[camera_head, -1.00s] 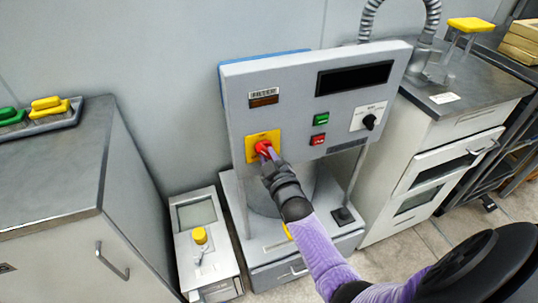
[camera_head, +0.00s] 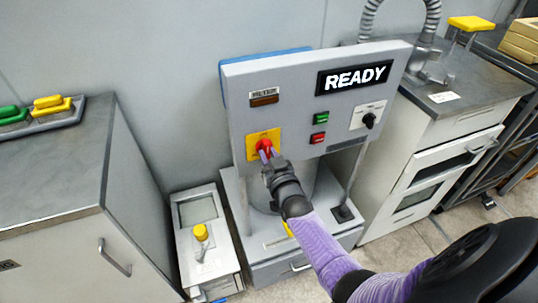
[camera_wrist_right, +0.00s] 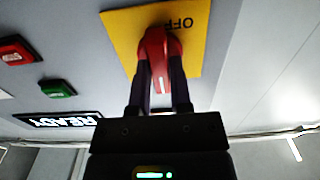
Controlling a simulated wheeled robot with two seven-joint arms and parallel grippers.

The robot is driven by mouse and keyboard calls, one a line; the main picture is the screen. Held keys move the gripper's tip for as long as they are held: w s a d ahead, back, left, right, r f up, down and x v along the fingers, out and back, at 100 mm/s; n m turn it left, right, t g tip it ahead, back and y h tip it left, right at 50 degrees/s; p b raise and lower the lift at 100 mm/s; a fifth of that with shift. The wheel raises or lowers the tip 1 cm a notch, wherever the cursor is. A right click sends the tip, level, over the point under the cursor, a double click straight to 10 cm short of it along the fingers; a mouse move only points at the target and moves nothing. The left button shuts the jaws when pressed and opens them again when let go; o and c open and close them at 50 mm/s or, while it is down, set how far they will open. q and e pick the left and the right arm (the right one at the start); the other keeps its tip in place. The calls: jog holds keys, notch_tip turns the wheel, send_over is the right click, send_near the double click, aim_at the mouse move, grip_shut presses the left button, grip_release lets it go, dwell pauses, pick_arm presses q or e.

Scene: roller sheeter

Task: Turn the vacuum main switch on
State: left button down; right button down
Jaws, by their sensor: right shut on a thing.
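The main switch is a red rotary knob (camera_head: 265,146) on a yellow plate (camera_head: 252,148), on the front panel of a grey machine (camera_head: 290,105). My right gripper (camera_head: 268,156) is shut on the red knob. In the right wrist view the fingers (camera_wrist_right: 160,95) lie on both sides of the red knob (camera_wrist_right: 157,55), and "OFF" shows on the yellow plate (camera_wrist_right: 125,30) beside it. The display (camera_head: 354,77) at the panel's upper right reads "READY". My left gripper is not in view.
A green button (camera_head: 321,118), a red button (camera_head: 318,138) and a black selector (camera_head: 369,120) are right of the knob. A small box with a yellow knob (camera_head: 201,232) stands on the floor at left. Cabinets flank the machine.

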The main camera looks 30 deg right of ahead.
jog(key=shift+f, duration=0.1)
dwell(0.4)
jog(key=c, duration=0.5)
grip_release()
jog(key=shift+c, duration=0.2)
jog(key=p+v, duration=0.3)
jog(key=v, duration=0.7)
